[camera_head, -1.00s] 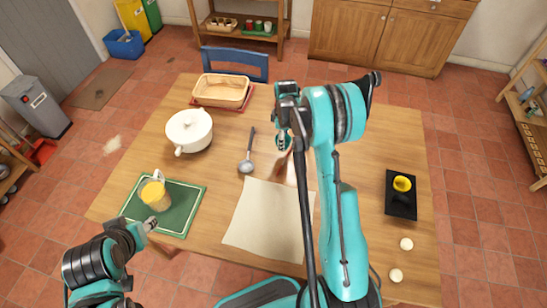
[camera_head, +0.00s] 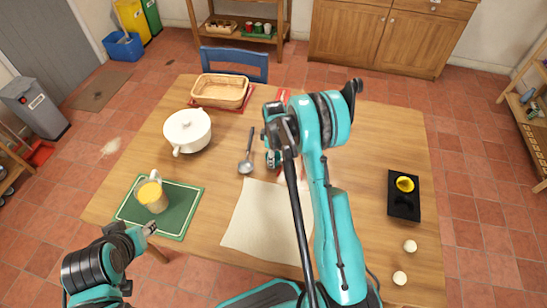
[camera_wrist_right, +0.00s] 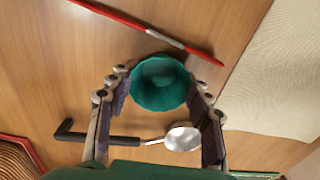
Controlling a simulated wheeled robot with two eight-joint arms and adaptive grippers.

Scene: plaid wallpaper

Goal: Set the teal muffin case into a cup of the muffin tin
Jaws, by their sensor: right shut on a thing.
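The teal muffin case (camera_wrist_right: 158,82) is between the fingertips of my right gripper (camera_wrist_right: 160,90) in the right wrist view, its open mouth facing the camera. The gripper is shut on it. In the head view my right gripper (camera_head: 272,158) is over the middle of the table, just right of the ladle; the case is hard to make out there. The black muffin tin (camera_head: 404,215) lies at the table's right side, with a yellow case (camera_head: 404,184) in its far cup and a dark, empty cup nearer. My left gripper (camera_head: 150,228) is by the green board, its fingers too small to judge.
The ladle (camera_head: 245,166) lies near the right gripper, with a beige cloth (camera_head: 265,220) in front. A white pot (camera_head: 187,131), basket (camera_head: 220,91) and green board (camera_head: 178,215) with a yellow-filled mug (camera_head: 152,196) are leftward. Two pale balls (camera_head: 410,246) lie near the tin.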

